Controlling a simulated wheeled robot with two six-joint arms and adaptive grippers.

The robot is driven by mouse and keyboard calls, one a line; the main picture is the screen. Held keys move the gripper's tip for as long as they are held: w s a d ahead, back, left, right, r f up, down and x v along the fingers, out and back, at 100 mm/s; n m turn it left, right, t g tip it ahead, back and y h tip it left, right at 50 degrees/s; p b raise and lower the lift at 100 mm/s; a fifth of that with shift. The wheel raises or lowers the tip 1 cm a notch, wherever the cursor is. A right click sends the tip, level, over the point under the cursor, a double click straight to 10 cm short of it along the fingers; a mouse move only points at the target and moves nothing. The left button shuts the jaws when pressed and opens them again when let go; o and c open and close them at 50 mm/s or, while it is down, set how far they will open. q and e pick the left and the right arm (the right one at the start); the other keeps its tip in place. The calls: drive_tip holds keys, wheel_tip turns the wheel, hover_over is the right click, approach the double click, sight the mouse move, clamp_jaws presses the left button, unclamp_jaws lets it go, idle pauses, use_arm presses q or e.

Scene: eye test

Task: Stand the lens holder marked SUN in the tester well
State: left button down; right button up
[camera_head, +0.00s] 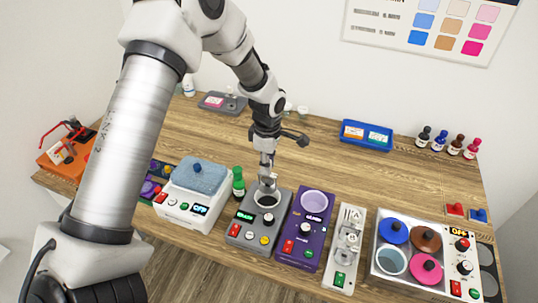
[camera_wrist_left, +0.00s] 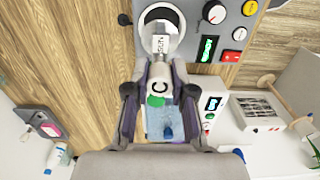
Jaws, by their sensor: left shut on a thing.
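My left gripper (camera_head: 267,180) is shut on a small pale lens holder (camera_wrist_left: 160,45), low over the grey tester (camera_head: 245,228). The holder's tag carries dark lettering that looks like SUN, turned sideways in the left wrist view. The dark-rimmed tester well (camera_head: 267,201) is right under the fingers; its pale ring also shows in the left wrist view (camera_wrist_left: 143,17). The holder's far end overlaps the well there. I cannot tell whether it is inside the well or just above it. My right gripper is not in view.
A green-capped bottle (camera_head: 238,183) and a white unit with a blue pad (camera_head: 200,176) stand left of the tester. A purple unit (camera_head: 302,245) stands close on its right, then a pale rack (camera_head: 341,262). A blue tray (camera_head: 367,145) is at the back; mid-table is clear.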

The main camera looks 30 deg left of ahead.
sight(268, 186)
use_arm(q)
drive_tip(key=f+b, duration=0.2)
drive_tip(key=shift+s+d+f, duration=0.1)
drive_tip(key=shift+s+f, duration=0.25)
drive_tip(key=shift+f, duration=0.05)
drive_tip(key=f, duration=0.1)
drive_tip(key=f+b, duration=0.2)
drive_tip(key=f, duration=0.1)
drive_tip(key=shift+w+f, duration=0.1)
drive_tip(key=shift+w, duration=0.15)
drive_tip(key=shift+s+f+b, duration=0.1)
drive_tip(key=shift+f+b, duration=0.2)
drive_tip(key=shift+f, duration=0.35)
drive_tip(key=shift+f, duration=0.25)
drive_tip(key=c, duration=0.6)
unclamp_jaws()
wheel_tip(268, 186, up, 6)
drive_tip(key=p, duration=0.5)
drive_tip(key=shift+r, duration=0.1)
